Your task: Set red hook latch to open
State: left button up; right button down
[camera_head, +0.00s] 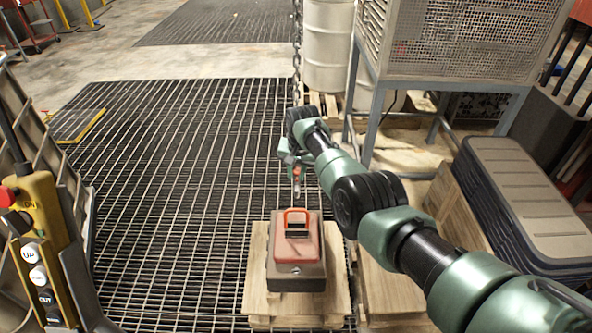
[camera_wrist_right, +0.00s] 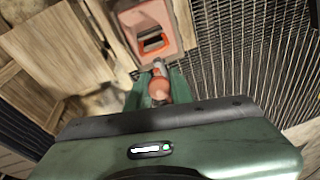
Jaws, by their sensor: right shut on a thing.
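The hook (camera_head: 296,186) hangs at the end of a chain (camera_head: 297,45), just above a red box (camera_head: 297,251). It has a small red-orange part at its upper side. My right gripper (camera_head: 292,158) is at the hook's top and is shut on it. In the right wrist view, the orange-red part of the hook (camera_wrist_right: 159,86) sits between the green fingers, with a grey metal tip beyond it. The fingers hide part of the hook, and I cannot tell whether the latch is open or shut. My left gripper is not in view.
The box, with an upright red handle (camera_head: 296,217), stands on a wooden pallet (camera_head: 258,283). A yellow pendant control (camera_head: 42,208) is at the left. A caged metal unit (camera_head: 470,35) and a white drum (camera_head: 327,45) stand behind. Open floor grating lies left of the pallet.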

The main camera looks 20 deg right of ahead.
jog(key=shift+f, duration=0.1)
jog(key=c, duration=1.4)
grip_release()
jog(key=shift+o, duration=0.6)
jog(key=shift+w, duration=0.1)
jog(key=shift+d, duration=0.1)
jog(key=shift+r+p, duration=0.35)
jog(key=shift+r, duration=0.2)
jog(key=shift+v, duration=3.4)
jog(key=shift+f, duration=0.1)
